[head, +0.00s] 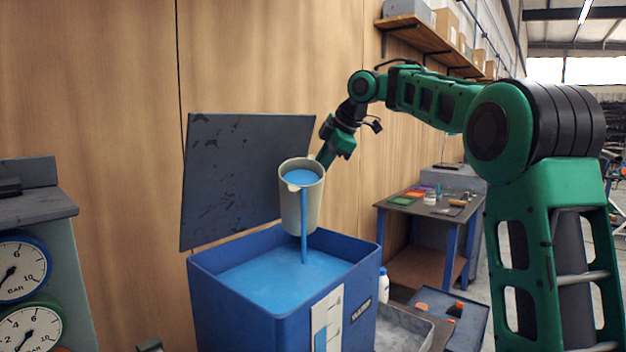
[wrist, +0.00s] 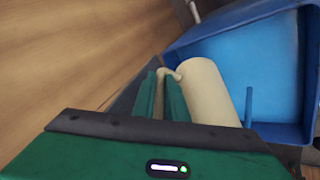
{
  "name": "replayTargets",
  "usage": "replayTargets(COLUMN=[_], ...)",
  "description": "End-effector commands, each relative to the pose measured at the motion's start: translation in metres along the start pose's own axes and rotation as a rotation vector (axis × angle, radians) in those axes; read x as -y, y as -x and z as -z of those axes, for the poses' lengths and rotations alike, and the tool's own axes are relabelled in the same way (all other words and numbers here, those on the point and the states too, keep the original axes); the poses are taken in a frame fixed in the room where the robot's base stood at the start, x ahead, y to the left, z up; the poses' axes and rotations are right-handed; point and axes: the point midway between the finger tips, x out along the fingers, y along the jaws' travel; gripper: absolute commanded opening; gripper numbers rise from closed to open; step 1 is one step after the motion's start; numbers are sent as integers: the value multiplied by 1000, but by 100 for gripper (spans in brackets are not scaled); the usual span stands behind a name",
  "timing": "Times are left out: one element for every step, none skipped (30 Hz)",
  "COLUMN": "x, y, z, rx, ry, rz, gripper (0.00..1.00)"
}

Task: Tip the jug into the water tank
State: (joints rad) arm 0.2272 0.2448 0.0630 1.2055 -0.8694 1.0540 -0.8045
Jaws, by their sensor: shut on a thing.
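The cream jug (head: 300,208) is held over the blue water tank (head: 215,308), tilted slightly, with blue liquid in its mouth. A thin blue stream (head: 304,235) runs from its lip down to the liquid in the tank. My gripper (head: 326,155) is on the jug's right side, shut on its handle. In the wrist view, the jug (wrist: 206,92) lies beside my gripper's green fingers (wrist: 160,98), and the tank (wrist: 190,42) is beyond it. The tank's dark lid (head: 235,175) stands open behind.
Pressure gauges (head: 20,268) stand at the left. A work table (head: 393,205) with small items is at the back right. A tray (head: 475,325) with orange-capped bottles and a white bottle (head: 383,287) are right of the tank. A shelf (head: 425,38) hangs above.

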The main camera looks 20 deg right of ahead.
Motion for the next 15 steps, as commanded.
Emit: replayTargets(x=[0,0,-1,-1,-1,-2,-2,-2,-2,-3,-3,-3,-3,-4,-3], y=[2,2,3,4,4,6,6,6,6,7,8,8,9,10,10], z=[4,4,4,4,4,4,4,5,5,5,6,6,6,6,6], rx=[-3,-3,-3,-2,-2,-2,-2,-2,-3,-3,-2,-2,-2,-1,-2], ry=[6,10,13,15,18,22,25,27,31,34,35,40,42,45,50], rz=[-12,-19,-29,-35,-41,-52,-58,-63,-72,-80,-86,-94,-102,-109,-118], gripper=[0,0,0,0,0,0,0,0,0,0,0,0,0,0,0])
